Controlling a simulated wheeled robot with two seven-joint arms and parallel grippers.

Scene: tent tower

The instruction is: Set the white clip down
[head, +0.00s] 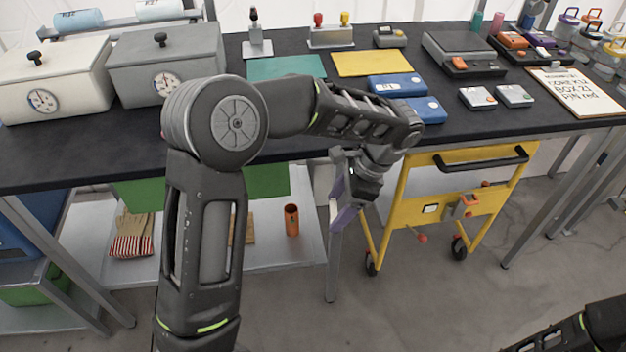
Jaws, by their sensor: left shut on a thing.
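My left gripper (338,204) hangs in front of the table's front edge, left of the yellow cart, with its purple fingers pointing down and left. It is shut on a small pale thing, which I take to be the white clip (333,211). Only a sliver of it shows between the fingers, so its shape is hard to tell. The clip is below the tabletop's height in the picture and appears to touch nothing but the fingers. My right gripper is out of view; only part of my right arm shows at the lower right.
The dark table (290,150) carries a green mat (287,68), a yellow mat (372,63), blue boxes (398,85), grey devices and a handwritten board (578,92). The yellow cart (440,215) stands under its front edge.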

